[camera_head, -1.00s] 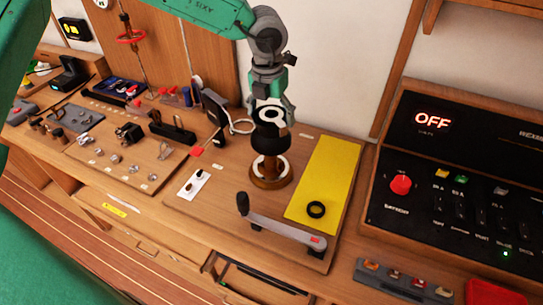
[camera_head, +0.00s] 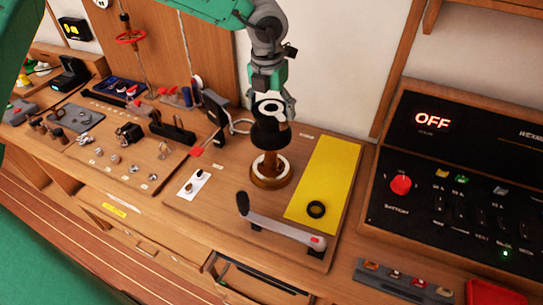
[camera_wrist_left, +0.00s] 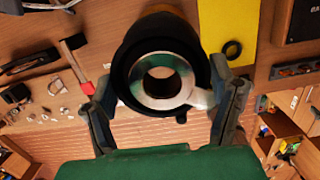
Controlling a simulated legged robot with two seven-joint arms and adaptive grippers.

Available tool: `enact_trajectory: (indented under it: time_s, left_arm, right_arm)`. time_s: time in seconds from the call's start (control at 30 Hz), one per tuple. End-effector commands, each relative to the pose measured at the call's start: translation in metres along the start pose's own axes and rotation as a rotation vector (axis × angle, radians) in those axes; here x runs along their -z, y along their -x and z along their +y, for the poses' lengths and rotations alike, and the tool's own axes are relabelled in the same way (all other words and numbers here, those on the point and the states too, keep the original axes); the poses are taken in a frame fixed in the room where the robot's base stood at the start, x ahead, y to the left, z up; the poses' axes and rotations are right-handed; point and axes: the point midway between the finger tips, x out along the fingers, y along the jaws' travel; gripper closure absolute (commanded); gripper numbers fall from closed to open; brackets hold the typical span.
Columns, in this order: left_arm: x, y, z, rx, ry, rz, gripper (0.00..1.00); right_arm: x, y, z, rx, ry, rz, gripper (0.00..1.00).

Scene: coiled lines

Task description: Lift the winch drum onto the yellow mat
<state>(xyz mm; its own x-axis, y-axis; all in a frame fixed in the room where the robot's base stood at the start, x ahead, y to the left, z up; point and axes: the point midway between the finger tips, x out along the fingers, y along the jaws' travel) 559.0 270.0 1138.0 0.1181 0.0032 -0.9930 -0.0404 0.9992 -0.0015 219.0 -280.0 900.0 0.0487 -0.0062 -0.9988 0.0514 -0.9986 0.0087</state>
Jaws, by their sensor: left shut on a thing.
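The winch drum (camera_head: 270,134), black with a silver top ring, is held upright by my left gripper (camera_head: 268,103). In the left wrist view the drum (camera_wrist_left: 163,80) sits between both fingers (camera_wrist_left: 165,103), its round hole facing the camera. The drum appears raised above a round wooden base with a pale ring (camera_head: 270,173); the exact gap is hard to judge. The yellow mat (camera_head: 328,175) lies to the right, with a small black ring (camera_head: 316,210) on its near part. My right gripper is not in view.
A grey crank handle (camera_head: 282,230) lies in front of the base and mat. A white plate with small dark parts (camera_head: 193,185) is to the left. A dark control panel (camera_head: 455,190) stands right. The mat's middle and far part are clear.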

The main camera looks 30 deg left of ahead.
Motion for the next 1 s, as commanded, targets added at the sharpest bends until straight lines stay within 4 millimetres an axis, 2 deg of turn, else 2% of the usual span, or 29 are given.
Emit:
enact_trajectory:
  time_s: [1.0]
  left_arm:
    - [-0.003,0.019,-0.001,0.001,0.0,-0.003,0.6]
  right_arm:
    - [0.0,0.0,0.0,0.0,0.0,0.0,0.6]
